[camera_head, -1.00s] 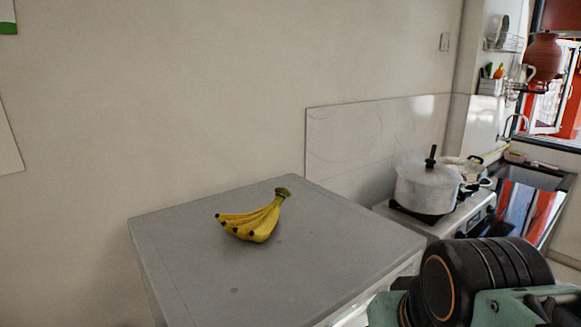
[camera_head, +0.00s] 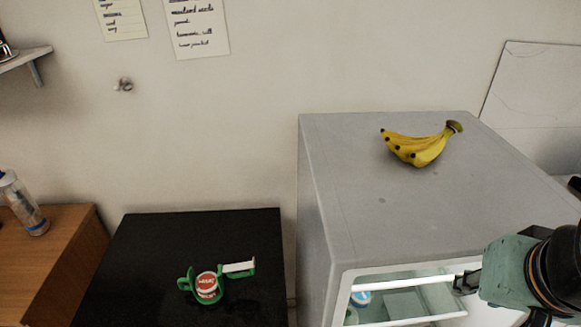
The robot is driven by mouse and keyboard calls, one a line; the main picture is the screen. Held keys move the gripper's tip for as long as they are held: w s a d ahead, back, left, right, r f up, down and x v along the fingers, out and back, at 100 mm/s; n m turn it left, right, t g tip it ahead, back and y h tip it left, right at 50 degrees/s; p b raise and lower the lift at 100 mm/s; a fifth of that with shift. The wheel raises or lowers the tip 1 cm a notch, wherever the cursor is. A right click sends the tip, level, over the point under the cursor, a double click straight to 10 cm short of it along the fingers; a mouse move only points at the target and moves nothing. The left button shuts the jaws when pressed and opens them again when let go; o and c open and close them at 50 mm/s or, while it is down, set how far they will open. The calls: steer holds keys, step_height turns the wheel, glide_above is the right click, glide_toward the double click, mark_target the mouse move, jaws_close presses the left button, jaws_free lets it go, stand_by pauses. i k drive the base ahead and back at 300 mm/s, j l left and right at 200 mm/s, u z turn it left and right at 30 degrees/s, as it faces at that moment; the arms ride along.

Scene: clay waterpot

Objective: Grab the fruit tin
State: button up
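No tin that I can clearly read as a fruit tin shows. A small round red-and-white tin (camera_head: 207,281) with lettering, perhaps "MEAT", stands among green parts on the black table at the lower left. A small blue-and-white item (camera_head: 361,298) sits inside the open grey fridge; it is too small to identify. My teal and black arm is at the right edge, in front of the fridge's right side.
Bananas (camera_head: 418,148) lie on top of the fridge (camera_head: 400,215). The black table (camera_head: 150,260) stands left of the fridge with much bare top. A bottle (camera_head: 24,205) stands on a brown wooden surface (camera_head: 70,240) at the far left. Notes hang on the wall.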

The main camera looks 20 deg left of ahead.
mark_target(207, 287)
steer(key=j+u, duration=0.1)
steer(key=u, duration=1.85)
steer(key=k+j, duration=0.05)
